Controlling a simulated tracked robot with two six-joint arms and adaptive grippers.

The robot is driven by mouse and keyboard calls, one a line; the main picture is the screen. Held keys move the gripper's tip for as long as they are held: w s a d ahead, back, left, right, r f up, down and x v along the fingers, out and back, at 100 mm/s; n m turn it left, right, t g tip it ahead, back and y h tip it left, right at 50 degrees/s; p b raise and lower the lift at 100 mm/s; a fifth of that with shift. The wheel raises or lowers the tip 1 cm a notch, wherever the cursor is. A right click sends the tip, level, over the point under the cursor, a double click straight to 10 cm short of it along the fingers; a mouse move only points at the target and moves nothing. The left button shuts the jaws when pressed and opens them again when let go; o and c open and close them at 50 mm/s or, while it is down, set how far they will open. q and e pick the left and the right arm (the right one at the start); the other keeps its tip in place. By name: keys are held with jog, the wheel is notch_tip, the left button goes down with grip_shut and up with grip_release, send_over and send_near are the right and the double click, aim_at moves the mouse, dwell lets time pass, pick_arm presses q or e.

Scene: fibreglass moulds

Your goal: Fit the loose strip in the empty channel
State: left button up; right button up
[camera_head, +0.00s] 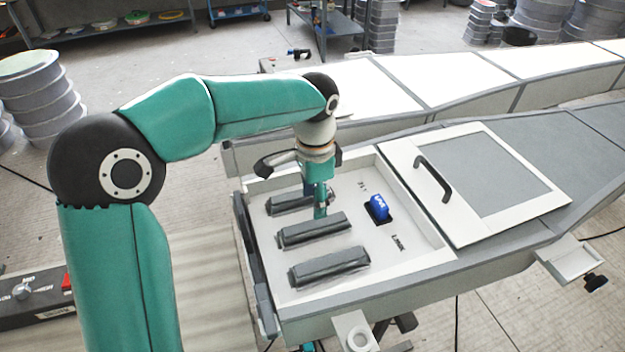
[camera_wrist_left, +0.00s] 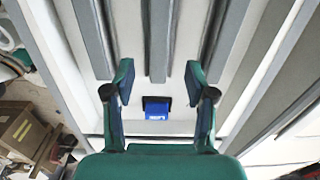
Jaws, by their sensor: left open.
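My left gripper (camera_head: 320,212) hangs pointing down over a shallow white recess (camera_head: 408,222) in the mould. It is open and empty in the left wrist view (camera_wrist_left: 160,88). Three dark grey bars lie side by side in the recess: a far one (camera_head: 288,204) partly behind the gripper, a middle one (camera_head: 314,230) and a near one (camera_head: 330,266). In the wrist view the middle bar (camera_wrist_left: 158,40) runs up between the fingers, with an outer bar (camera_wrist_left: 92,38) on the left. I cannot tell which strip is loose or which channel is empty. My right gripper is out of view.
A blue rocker switch (camera_head: 379,206) stands in the recess right of the bars; it also shows in the wrist view (camera_wrist_left: 157,110). A white-framed panel with a black handle (camera_head: 433,178) lies to the right. A second long mould (camera_head: 460,82) lies behind. Several stacked drums (camera_head: 45,95) stand left.

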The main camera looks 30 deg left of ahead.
pick_arm(q)
jog(key=shift+r, duration=2.4)
